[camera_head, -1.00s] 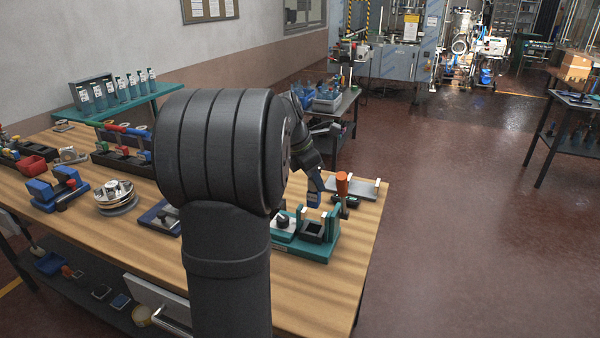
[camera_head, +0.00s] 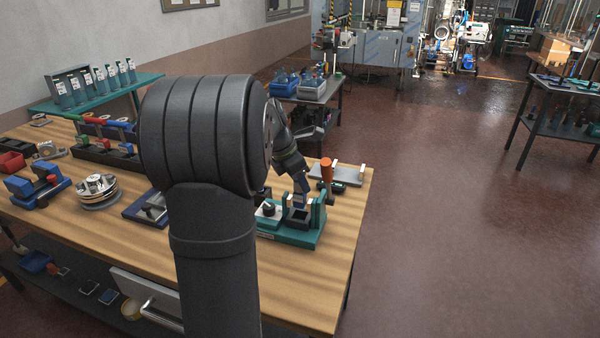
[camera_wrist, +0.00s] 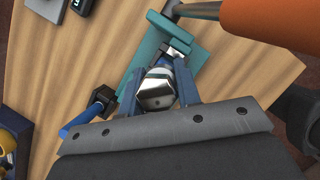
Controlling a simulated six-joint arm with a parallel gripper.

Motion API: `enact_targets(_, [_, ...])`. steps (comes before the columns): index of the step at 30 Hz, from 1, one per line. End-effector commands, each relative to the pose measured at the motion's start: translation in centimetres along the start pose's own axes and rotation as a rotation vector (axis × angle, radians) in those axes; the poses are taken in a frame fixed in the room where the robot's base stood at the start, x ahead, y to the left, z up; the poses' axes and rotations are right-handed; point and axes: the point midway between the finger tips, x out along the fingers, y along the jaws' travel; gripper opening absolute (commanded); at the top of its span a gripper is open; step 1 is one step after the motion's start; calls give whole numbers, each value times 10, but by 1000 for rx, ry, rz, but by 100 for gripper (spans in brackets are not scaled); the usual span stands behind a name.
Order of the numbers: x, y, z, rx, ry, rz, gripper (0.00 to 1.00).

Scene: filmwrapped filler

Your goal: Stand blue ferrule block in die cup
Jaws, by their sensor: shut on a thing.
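My gripper (camera_wrist: 158,88) is shut on the blue ferrule block, whose shiny silver top (camera_wrist: 156,90) shows between the two dark blue fingers in the wrist view. In the head view the blue block (camera_head: 300,201) hangs roughly upright at the black square die cup (camera_head: 297,219). The cup sits on a teal fixture (camera_head: 292,240) near the right end of the workbench. Its mouth is partly hidden by the block and gripper. I cannot tell whether the block's lower end is inside the cup or just above it. The teal fixture (camera_wrist: 148,48) also shows beyond the fingers in the wrist view.
An orange-handled tool (camera_head: 327,170) stands close behind the fixture and looms near in the wrist view (camera_wrist: 270,22). A black knob (camera_head: 267,208) sits left of the cup. A grey plate (camera_head: 345,174) lies behind. Bare wood (camera_head: 300,285) lies in front.

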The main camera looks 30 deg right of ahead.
Motion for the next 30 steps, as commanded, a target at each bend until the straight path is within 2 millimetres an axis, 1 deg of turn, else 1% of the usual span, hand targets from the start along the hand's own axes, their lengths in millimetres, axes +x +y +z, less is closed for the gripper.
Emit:
enact_targets(3, [7, 0, -3, -1, 1, -1, 3])
enact_targets(9, [12, 0, -5, -1, 0, 0, 3])
enact_targets(30, [12, 0, -5, -1, 0, 0, 3])
